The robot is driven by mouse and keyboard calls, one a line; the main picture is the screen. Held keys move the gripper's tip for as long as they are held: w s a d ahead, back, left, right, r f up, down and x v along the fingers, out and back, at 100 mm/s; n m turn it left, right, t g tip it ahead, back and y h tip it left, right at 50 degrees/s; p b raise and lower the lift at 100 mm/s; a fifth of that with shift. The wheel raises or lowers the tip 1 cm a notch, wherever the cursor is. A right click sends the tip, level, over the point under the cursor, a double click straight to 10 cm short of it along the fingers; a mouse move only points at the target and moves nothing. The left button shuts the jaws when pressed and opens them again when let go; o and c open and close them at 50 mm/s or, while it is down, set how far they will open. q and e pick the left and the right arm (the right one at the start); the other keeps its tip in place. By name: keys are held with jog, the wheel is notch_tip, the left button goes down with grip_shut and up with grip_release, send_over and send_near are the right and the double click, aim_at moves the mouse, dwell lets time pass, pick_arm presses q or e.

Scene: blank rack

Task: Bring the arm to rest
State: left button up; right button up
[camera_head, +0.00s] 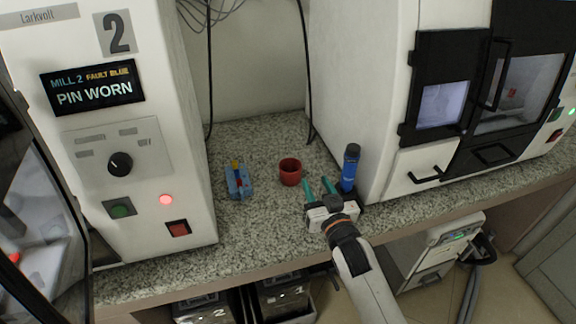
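My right arm comes in from the bottom right and reaches over the speckled counter (262,219). My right gripper (318,186) points away from me, low over the counter or on it; I cannot tell which. Its two teal fingers are apart with nothing visible between them, so it is open. A red cup (290,173) stands upright just beyond and left of the fingertips. A blue bottle with a dark cap (350,170) stands upright close to the right of the gripper; its base is partly hidden. My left gripper is out of view.
A small blue block-like thing (238,183) with a yellow part stands left of the cup. A white machine (185,130) marked 2, its display reading "PIN WORN", bounds the left. Another white machine (367,60) bounds the right. Black cables hang behind. The counter's front is mostly clear.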

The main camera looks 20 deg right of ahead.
jog(key=s+f+g, duration=0.2)
jog(key=s+f, duration=0.1)
jog(key=s+f+g, duration=0.1)
jog(key=shift+s+d+f+h, duration=0.3)
jog(key=shift+s+d+f, duration=0.05)
jog(key=s+f+n+g, duration=0.1)
jog(key=s+f+g, duration=0.25)
jog(key=s, duration=0.45)
jog(key=s+f+n+g, duration=0.15)
jog(key=s+g, duration=0.25)
jog(key=s, duration=0.4)
jog(key=s+f+g, duration=0.3)
jog(key=s+g, duration=0.1)
jog(key=s, duration=0.4)
notch_tip(320, 180, down, 26)
jog(key=s+r+g, duration=0.1)
jog(key=s+d+f+g, duration=0.1)
jog(key=s+d+f, duration=0.1)
jog(key=s+f, duration=1.4)
jog(key=shift+s+d, duration=0.2)
jog(key=shift+s, duration=0.1)
